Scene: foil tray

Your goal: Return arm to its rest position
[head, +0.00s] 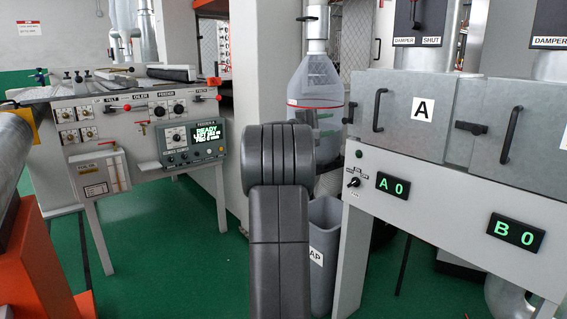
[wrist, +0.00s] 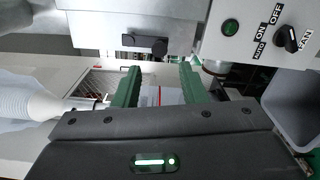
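My arm (head: 280,210) stands upright in the middle of the head view, its dark grey links folded toward the camera. My gripper is hidden behind it there. In the wrist view my gripper (wrist: 158,82) shows two green fingers set well apart with a gap between them. I see nothing held in the gap; only background shows through it.
A grey cabinet with doors A (head: 410,110) and B stands at the right, its displays reading A 0 and B 0. A grey bin (head: 324,240) stands close behind my arm. A control console (head: 140,125) is at the left. Green floor (head: 160,270) lies open between.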

